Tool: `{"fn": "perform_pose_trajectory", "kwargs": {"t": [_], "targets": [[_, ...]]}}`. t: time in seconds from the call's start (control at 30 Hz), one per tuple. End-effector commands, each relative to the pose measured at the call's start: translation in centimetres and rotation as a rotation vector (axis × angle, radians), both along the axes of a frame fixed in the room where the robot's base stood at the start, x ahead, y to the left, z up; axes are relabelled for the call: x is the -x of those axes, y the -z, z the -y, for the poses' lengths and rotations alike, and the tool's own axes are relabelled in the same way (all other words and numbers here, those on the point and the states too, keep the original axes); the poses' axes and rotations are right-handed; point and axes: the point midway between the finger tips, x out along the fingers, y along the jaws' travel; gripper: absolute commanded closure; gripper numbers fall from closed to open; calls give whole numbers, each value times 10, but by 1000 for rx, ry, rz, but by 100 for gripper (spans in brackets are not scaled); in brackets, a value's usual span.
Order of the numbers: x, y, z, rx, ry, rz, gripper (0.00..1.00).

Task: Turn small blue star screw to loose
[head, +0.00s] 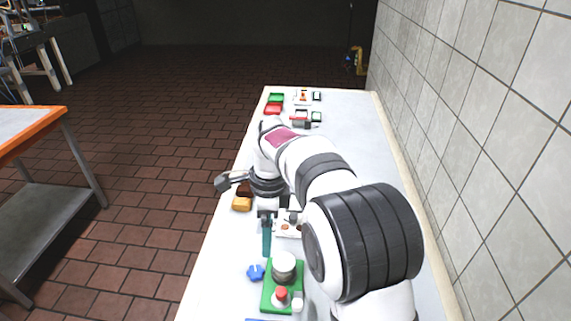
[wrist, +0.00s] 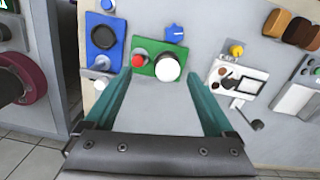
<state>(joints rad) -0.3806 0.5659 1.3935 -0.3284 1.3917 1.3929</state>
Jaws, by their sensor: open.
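The small blue star screw (head: 256,272) is on the white table, beside the left edge of a green board (head: 268,292). In the wrist view the blue star screw (wrist: 174,33) shows above the green board (wrist: 147,47), beyond the fingertips and a little right of centre. My gripper (head: 267,252) is over the table with a teal finger pointing down, close to the screw and board. In the wrist view my gripper (wrist: 155,76) has its two teal fingers wide apart with nothing between them. No contact with the screw shows.
The green board carries a red button (wrist: 138,61) and a large white-topped knob (wrist: 168,67). A blue board (wrist: 103,38) with a black round part lies left of it. A white device (wrist: 237,80) and a yellow knob (wrist: 237,50) lie right. A tiled wall borders the table's right side.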

Motion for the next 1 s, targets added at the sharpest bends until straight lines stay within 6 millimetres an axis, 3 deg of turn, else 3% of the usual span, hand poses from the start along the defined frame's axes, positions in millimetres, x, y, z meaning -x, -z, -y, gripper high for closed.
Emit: {"fn": "perform_pose_trajectory", "kwargs": {"t": [0.07,0.17,0.27,0.5,0.7,1.0], "targets": [[-16,17,-25,40,59,4,12],[-24,28,-37,63,104,12,12],[-25,44,-37,65,112,10,12],[-24,116,-37,64,110,9,12],[-24,163,-37,62,110,12,12],[-25,182,-37,60,110,14,12]]}}
